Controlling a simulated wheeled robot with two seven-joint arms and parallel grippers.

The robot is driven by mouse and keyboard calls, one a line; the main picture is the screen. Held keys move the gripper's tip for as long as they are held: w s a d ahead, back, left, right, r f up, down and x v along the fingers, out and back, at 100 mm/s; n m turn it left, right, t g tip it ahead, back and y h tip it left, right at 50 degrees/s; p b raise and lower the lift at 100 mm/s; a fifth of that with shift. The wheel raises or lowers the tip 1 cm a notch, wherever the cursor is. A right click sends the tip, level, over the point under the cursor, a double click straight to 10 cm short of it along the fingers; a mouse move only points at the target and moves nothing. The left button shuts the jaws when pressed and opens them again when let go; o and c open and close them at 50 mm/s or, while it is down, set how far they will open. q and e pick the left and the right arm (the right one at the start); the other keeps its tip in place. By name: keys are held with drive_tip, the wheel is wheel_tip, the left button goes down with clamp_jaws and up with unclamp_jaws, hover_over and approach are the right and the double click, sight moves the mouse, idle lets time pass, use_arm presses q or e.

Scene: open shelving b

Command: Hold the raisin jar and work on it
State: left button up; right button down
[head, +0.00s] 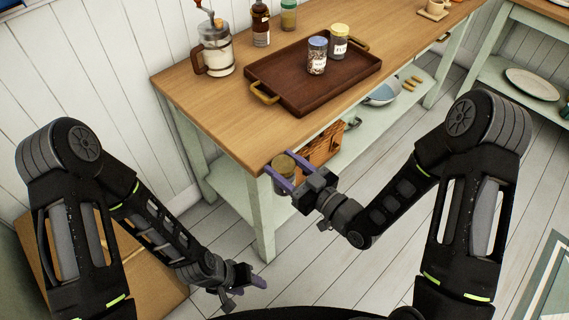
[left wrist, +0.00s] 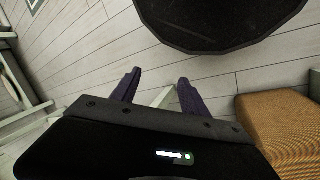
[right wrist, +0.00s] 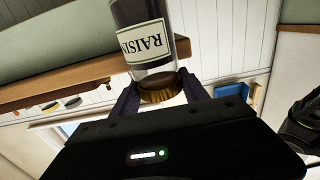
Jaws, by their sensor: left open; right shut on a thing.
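The raisin jar (head: 284,172) is a clear jar with a gold-brown lid, held in front of the table's near corner. My right gripper (head: 283,174) is shut on it. In the right wrist view, the jar (right wrist: 150,50) shows a cream label reading "RAISI" and its gold lid (right wrist: 158,88) lies between the purple fingers. The label appears upside down there. My left gripper (head: 249,282) is open and empty, low over the floor and well apart from the jar. In the left wrist view, the left fingers (left wrist: 158,90) are spread with nothing between them.
The wooden table (head: 215,105) holds a brown tray (head: 290,98) with two labelled jars, a blue-lidded one (head: 317,56) and a yellow-lidded one (head: 338,42). The lower shelf carries a bowl (head: 383,94) and wooden boards (head: 322,146).

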use_arm(q)
drive_tip(key=o, duration=0.4)
drive_tip(key=w+r+m, duration=0.1)
drive_tip(key=w, duration=0.1)
drive_tip(key=w+d+r+m, duration=0.1)
drive_tip(key=w+m, duration=0.1)
drive_tip(key=w+d+r+m, duration=0.1)
drive_tip(key=shift+w+d+m+g, duration=0.2)
drive_tip(key=shift+w+m+g, duration=0.2)
drive_tip(key=w+a+r+m+t+y, duration=0.1)
drive_tip(key=w+a+r+m+y, duration=0.4)
drive_tip(key=w+r, duration=0.55)
drive_tip(key=w+a+r+m+t+y, duration=0.1)
drive_tip(key=w+r+m+y, duration=0.1)
drive_tip(key=w+r+m, duration=0.9)
drive_tip(key=s+d+r+n+h, duration=0.1)
drive_tip(key=s+d+r+n, duration=0.1)
drive_tip(key=d, duration=0.3)
drive_tip(key=s+d+r+n+g+h, duration=0.1)
drive_tip(key=d+r+n, duration=0.3)
drive_tip(key=d, duration=0.1)
drive_tip(key=s+d+r+n, duration=0.2)
drive_tip(key=d+r+n, duration=0.1)
drive_tip(key=d, duration=0.1)
drive_tip(key=shift+s+d+r+n+g+h, duration=0.3)
drive_tip(key=shift+s+d+r+g+h, duration=0.05)
drive_tip(key=shift+d+g+h, duration=0.05)
drive_tip(key=shift+f, duration=0.1)
